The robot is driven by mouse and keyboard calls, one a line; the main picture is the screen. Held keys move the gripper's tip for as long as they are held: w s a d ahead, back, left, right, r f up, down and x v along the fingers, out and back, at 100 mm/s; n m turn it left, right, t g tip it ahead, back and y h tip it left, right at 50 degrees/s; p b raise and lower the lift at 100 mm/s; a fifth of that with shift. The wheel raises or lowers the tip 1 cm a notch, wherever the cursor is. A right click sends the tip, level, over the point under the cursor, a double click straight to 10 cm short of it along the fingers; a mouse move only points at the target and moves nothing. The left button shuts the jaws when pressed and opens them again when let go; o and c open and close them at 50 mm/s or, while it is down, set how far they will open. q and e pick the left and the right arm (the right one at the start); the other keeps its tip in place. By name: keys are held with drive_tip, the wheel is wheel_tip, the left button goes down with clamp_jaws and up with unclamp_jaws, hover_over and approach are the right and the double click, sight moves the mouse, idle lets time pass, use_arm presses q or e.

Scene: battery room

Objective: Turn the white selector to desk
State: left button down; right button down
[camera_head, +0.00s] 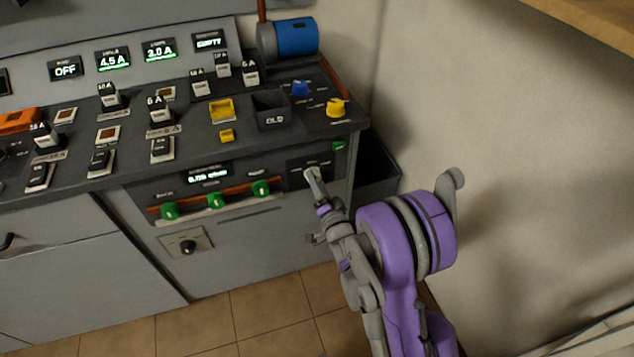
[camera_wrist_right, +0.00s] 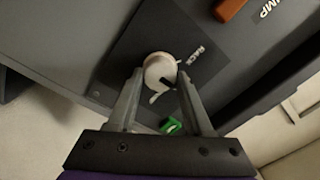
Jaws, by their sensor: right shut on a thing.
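The white selector (camera_wrist_right: 160,70) is a round knob on a dark plate (camera_wrist_right: 112,62) on the front of the desk unit. In the right wrist view the word RACK shows beside it; no other position label is readable there. My right gripper (camera_wrist_right: 160,85) is shut on the selector, a finger on each side. In the head view the right gripper (camera_head: 312,178) reaches the dark plate at the right end of the front panel and covers most of the selector. My left gripper is not in view.
Left of the selector are several green-handled switches (camera_head: 216,200) under a small display (camera_head: 208,175). Above, the sloped top carries a blue knob (camera_head: 300,88) and a yellow knob (camera_head: 337,107). A dark open bin (camera_head: 375,185) stands right of the unit, near the wall.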

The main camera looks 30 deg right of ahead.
drive_tip(key=shift+c, duration=1.5)
unclamp_jaws()
drive_tip(key=shift+s, duration=0.1)
drive_tip(key=b+v, duration=0.3)
drive_tip(key=v, duration=0.7)
drive_tip(key=shift+s+b, duration=0.3)
drive_tip(key=shift+b, duration=0.05)
drive_tip(key=shift+a, duration=0.1)
